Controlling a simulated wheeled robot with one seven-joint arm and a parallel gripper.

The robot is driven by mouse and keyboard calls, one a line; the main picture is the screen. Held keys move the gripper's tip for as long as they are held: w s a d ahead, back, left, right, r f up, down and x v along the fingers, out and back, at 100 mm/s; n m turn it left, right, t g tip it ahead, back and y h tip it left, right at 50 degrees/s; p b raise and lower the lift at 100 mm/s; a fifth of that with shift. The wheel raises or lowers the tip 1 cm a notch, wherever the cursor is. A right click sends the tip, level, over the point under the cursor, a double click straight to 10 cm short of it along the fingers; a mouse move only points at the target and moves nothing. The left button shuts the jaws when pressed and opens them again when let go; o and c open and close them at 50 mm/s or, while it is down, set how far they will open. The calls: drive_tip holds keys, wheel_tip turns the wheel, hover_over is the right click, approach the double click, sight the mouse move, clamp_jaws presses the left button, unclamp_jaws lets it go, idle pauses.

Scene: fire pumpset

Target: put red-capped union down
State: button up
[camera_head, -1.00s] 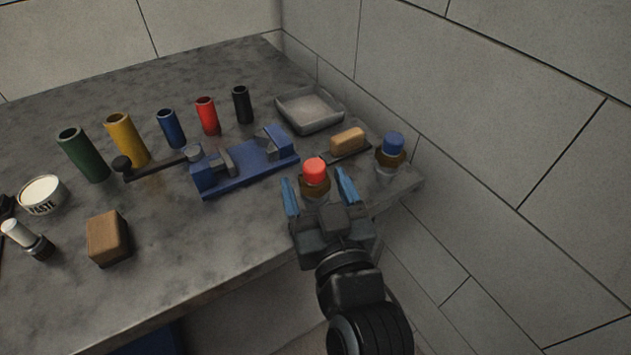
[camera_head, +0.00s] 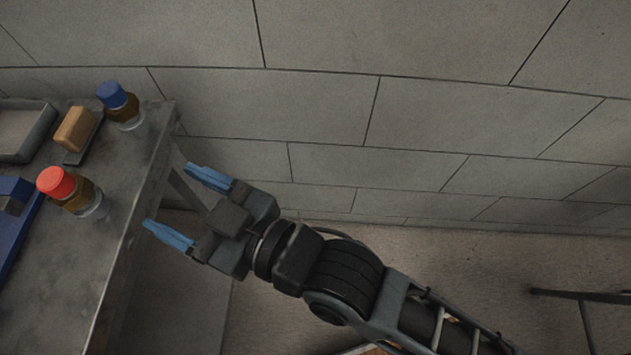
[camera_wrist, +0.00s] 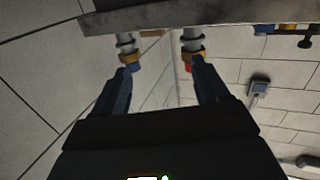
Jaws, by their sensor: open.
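The red-capped union (camera_head: 69,191), with a brass body and a pale lower end, stands on the grey workbench (camera_head: 92,245) near its right edge. In the wrist view the red-capped union (camera_wrist: 189,52) shows beyond one finger, its red cap partly hidden by it. My gripper (camera_head: 172,205) is open and empty, off the bench's edge to the right of the union, with its blue fingers pointing toward the bench. A clear gap lies between the fingers and the union.
A blue-capped union (camera_head: 120,106) stands at the bench's back corner. A tan block (camera_head: 75,128) on a dark holder, a grey tray (camera_head: 24,132) and a blue vise (camera_head: 14,200) are to the left. The tiled wall (camera_head: 330,110) is behind. Floor to the right is mostly clear.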

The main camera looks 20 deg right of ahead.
drive_tip(key=s+d+f+m+t+h, duration=0.1)
drive_tip(key=s+d+f+m+h, duration=0.2)
drive_tip(key=d, duration=0.8)
drive_tip(key=s+d+f+m+t+h, duration=0.1)
drive_tip(key=s+d+f+t+h, duration=0.15)
drive_tip(key=s+d, duration=0.6)
drive_tip(key=s+d+r+m+h, duration=0.1)
drive_tip(key=s+d+m+h, duration=0.2)
drive_tip(key=d, duration=0.6)
drive_tip(key=s+h, duration=0.1)
drive_tip(key=s, duration=0.1)
drive_tip(key=shift+s+r, duration=0.35)
drive_tip(key=shift+s, duration=0.05)
drive_tip(key=s+r+h, duration=0.1)
drive_tip(key=s, duration=0.1)
drive_tip(key=s+d+r+m+h, duration=0.1)
drive_tip(key=s, duration=0.1)
drive_tip(key=s+r+m+g+h, duration=0.1)
drive_tip(key=s, duration=0.1)
drive_tip(key=shift+s+d, duration=0.15)
drive_tip(key=shift+d, duration=0.15)
drive_tip(key=shift+f, duration=0.1)
